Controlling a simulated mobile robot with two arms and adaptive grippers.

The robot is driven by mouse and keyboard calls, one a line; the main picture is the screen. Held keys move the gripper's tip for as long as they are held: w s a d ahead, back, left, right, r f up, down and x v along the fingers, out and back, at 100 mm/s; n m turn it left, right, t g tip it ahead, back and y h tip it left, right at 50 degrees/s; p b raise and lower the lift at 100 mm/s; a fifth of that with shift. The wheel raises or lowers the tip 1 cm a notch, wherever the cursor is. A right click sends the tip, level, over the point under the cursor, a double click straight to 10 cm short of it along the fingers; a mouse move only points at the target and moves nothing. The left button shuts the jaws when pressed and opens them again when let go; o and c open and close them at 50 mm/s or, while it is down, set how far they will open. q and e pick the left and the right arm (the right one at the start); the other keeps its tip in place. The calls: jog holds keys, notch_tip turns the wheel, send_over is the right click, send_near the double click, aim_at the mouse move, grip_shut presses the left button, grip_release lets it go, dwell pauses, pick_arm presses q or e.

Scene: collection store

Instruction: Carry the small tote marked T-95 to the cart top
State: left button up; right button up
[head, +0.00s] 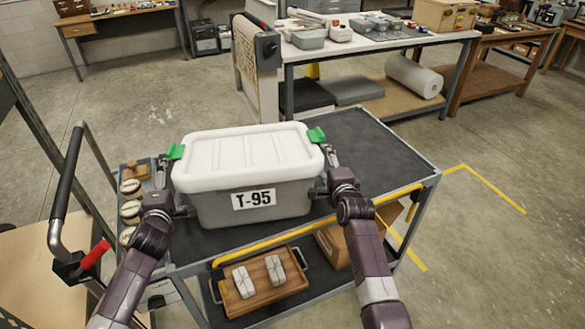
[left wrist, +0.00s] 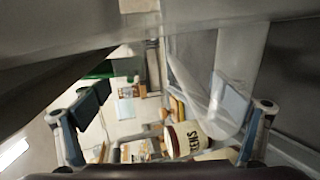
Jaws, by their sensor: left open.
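The small tote (head: 250,204), grey with a white lid (head: 247,157) and green latches, bears a T-95 label (head: 254,198). In the head view it appears to rest on the dark cart top (head: 372,150), toward the left half. My left gripper (head: 163,180) is at the tote's left end, its fingers open. In the left wrist view its two fingers (left wrist: 162,100) are spread apart, with grey surfaces close above. My right gripper (head: 331,165) is at the tote's right end. Its fingers are partly hidden, and I cannot tell whether they hold the tote.
Several jars (head: 131,188) stand left of the tote; one labelled jar (left wrist: 187,138) shows in the left wrist view. A wooden tray (head: 262,284) and a cardboard box (head: 336,247) are on the lower shelf. The cart's right end is clear. A workbench (head: 375,45) stands behind.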

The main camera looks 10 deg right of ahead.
pick_arm(q)
jog(key=v, duration=1.1)
pick_arm(e)
jog(key=shift+a+r, duration=0.1)
jog(key=shift+r, duration=0.2)
jog(key=shift+o, duration=0.5)
jog(key=o, duration=0.7)
jog(key=v, duration=1.2)
jog(key=shift+f, duration=0.2)
pick_arm(q)
jog(key=shift+c, duration=0.2)
